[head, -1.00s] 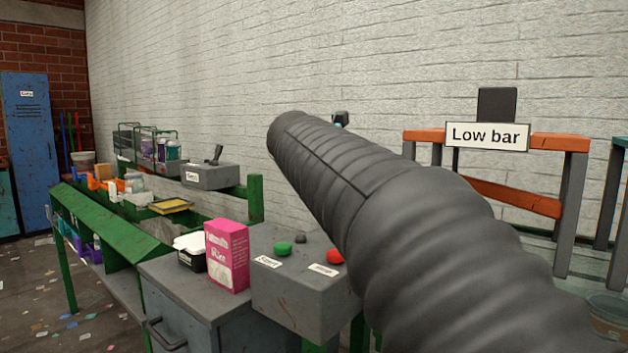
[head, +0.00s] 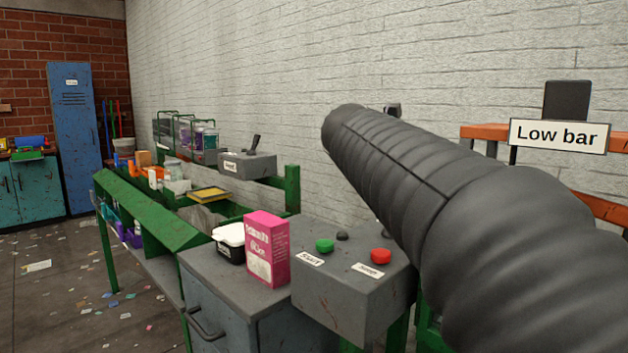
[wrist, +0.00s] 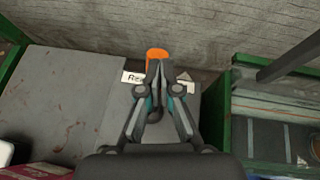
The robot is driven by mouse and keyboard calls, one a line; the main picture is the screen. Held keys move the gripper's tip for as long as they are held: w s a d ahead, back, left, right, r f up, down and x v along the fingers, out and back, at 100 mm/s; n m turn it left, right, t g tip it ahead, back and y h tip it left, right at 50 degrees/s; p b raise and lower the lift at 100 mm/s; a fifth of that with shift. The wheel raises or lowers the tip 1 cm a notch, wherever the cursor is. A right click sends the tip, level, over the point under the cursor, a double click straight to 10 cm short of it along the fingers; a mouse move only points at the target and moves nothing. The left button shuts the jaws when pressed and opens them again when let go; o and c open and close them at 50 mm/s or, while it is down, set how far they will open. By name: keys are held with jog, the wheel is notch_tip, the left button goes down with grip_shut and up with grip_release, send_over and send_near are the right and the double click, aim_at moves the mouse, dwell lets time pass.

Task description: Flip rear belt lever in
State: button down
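An orange lever end (wrist: 157,53) shows in the wrist view, just beyond my fingertips, above a grey box top. A white label starting with "Re" (wrist: 133,78) lies beside it, partly hidden by my fingers. My gripper (wrist: 157,68) has its fingertips together and points at the orange end. I cannot tell whether they touch it. Nothing shows held between them. In the head view my dark ribbed arm covers the right side, and the gripper and orange lever are hidden. Another grey box (head: 262,168) with a dark upright lever (head: 255,143) stands farther back along the belt.
A grey control box (head: 345,290) has a green button (head: 325,246) and a red button (head: 380,256). A pink carton (head: 267,250) stands beside it. A "Low bar" sign (head: 558,135) marks an orange barrier at right. Littered floor (head: 60,300) is open at left.

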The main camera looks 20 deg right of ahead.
jog(key=s+a+r, duration=0.2)
jog(key=r, duration=0.3)
jog(key=s+a+r, duration=0.2)
jog(key=a+r, duration=0.1)
jog(key=r, duration=0.3)
jog(key=shift+s, duration=0.35)
jog(key=shift+a, duration=0.1)
